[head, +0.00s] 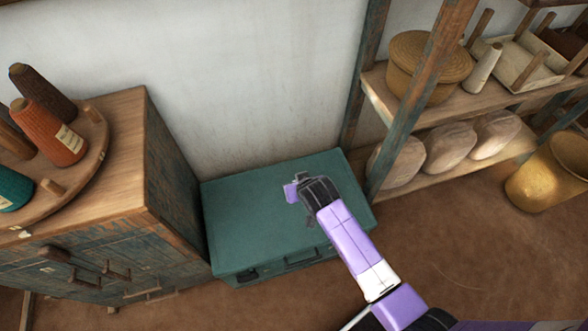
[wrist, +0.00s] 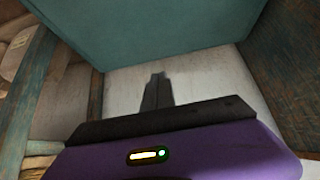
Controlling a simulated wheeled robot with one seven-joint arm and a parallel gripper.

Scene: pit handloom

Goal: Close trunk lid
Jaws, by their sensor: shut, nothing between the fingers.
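The teal trunk (head: 300,262) stands on the floor between the cabinet and the shelf rack. Its lid (head: 245,215) lies flat over the body in the head view, and I see no open gap along the front edge. My gripper (head: 294,189) is over the middle of the lid, shut and empty. The arm hides part of the lid's right side, and I cannot tell whether the gripper touches it. In the wrist view the shut fingers (wrist: 158,80) point toward a pale wall strip, with the teal lid (wrist: 150,35) beyond their tips.
A worn wooden cabinet (head: 170,180) with thread cones stands close to the trunk's left. The shelf rack (head: 410,110), with a basket (head: 430,65) and pale bundles, stands at its right. The white wall (head: 260,80) is behind. Brown floor (head: 450,260) is clear at front right.

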